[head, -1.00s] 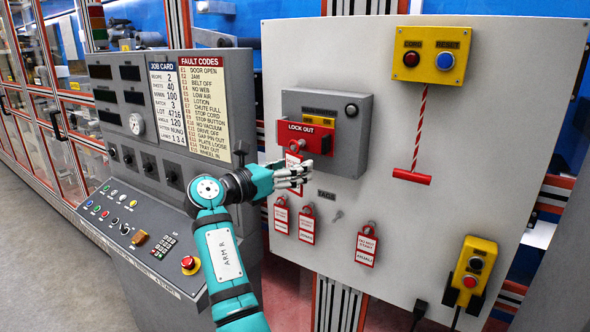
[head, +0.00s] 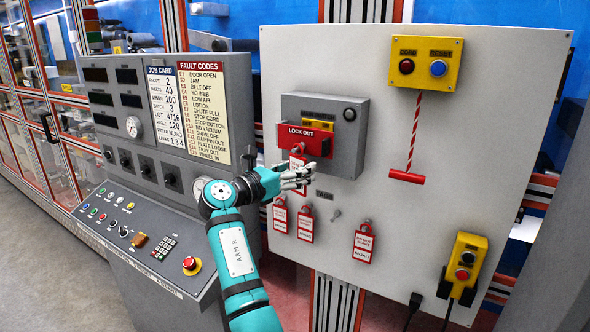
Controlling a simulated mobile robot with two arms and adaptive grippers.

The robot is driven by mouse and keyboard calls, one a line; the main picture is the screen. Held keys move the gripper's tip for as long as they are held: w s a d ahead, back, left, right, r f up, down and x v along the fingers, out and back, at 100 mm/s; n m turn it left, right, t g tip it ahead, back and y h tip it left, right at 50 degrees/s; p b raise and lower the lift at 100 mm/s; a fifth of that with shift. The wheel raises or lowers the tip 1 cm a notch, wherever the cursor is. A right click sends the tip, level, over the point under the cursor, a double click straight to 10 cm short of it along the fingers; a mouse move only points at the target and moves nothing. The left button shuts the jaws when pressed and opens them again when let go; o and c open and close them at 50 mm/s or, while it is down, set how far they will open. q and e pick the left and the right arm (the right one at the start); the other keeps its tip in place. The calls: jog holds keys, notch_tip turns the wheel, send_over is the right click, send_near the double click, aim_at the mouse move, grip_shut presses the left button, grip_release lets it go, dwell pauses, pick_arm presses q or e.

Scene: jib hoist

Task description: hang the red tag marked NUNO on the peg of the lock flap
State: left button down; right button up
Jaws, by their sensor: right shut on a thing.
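My right gripper (head: 293,178) is shut on a red-and-white tag (head: 298,161), which stands upright in front of the lock-out box. The gripper's fingers cover its lower part, and its name is too small to read. The red lock flap (head: 290,134), lettered LOCK OUT, is on the grey box just above the gripper. The tag's top overlaps the flap's lower edge in the picture; I cannot tell whether it touches. A round grey peg or knob (head: 326,148) sits at the flap's right, to the right of the tag. My left gripper is not in view.
More red tags hang below on the panel (head: 460,150): two at left (head: 280,216) (head: 305,224), one at right (head: 363,244). An empty hook (head: 336,213) lies between. A red pull handle (head: 407,177) hangs at right. The grey console (head: 150,215) stands left of my arm.

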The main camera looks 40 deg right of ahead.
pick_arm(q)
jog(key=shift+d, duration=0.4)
pick_arm(e)
jog(key=shift+d, duration=0.15)
jog(key=o, duration=0.7)
jog(key=shift+c, duration=0.2)
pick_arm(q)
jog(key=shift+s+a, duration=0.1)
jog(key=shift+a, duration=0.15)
pick_arm(e)
jog(key=o, duration=0.4)
jog(key=shift+c, duration=0.2)
